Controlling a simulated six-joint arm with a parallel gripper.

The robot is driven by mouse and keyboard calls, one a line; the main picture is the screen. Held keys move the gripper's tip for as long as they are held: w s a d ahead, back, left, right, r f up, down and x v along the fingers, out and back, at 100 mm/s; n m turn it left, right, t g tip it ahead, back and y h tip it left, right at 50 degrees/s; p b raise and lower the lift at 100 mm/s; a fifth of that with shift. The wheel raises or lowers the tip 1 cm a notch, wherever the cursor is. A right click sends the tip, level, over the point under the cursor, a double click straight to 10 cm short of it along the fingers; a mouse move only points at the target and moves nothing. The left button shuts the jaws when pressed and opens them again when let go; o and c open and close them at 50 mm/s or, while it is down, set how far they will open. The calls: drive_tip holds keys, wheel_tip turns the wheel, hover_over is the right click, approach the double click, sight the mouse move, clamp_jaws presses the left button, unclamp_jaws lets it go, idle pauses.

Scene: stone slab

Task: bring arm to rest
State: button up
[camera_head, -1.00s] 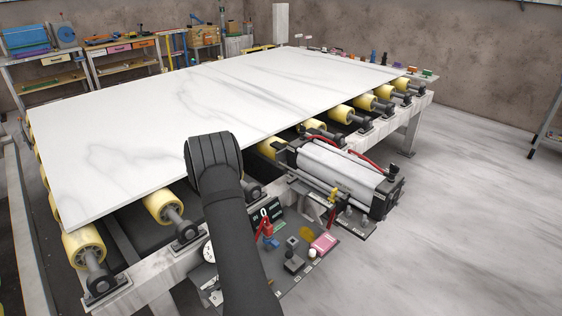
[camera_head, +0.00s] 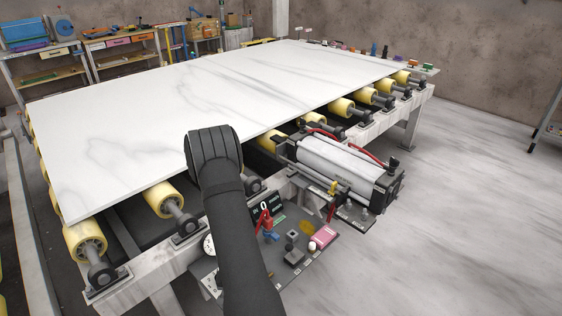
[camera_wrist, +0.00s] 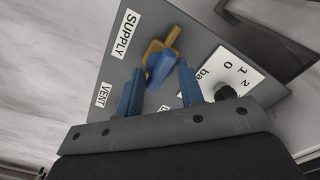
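My arm (camera_head: 225,220) rises from the bottom of the head view, with its dark rounded joint (camera_head: 214,155) in front of the slab's near edge. My gripper is hidden there. In the wrist view, my gripper (camera_wrist: 159,66) has two blue fingers standing apart. Between and beyond the fingertips is a small blue handle (camera_wrist: 160,68) on a brass valve (camera_wrist: 165,42), on a grey panel with SUPPLY and VENT labels. I see no gripping contact with the handle. The white stone slab (camera_head: 200,105) lies flat on yellow rollers (camera_head: 162,200).
A cylinder unit with red hoses (camera_head: 340,170) stands at the table's right side. A small panel (camera_head: 325,262) with a gauge, display and fittings lies below it. Workbenches (camera_head: 125,62) stand along the back wall.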

drive_tip(key=shift+n, duration=0.6)
drive_tip(key=o, duration=0.8)
drive_tip(key=shift+c, duration=0.2)
wheel_tip(320, 180, up, 18)
drive_tip(key=f+n, duration=0.1)
drive_tip(key=n, duration=0.8)
wheel_tip(320, 180, down, 17)
drive_tip(key=shift+r, duration=0.15)
drive_tip(key=c, duration=1)
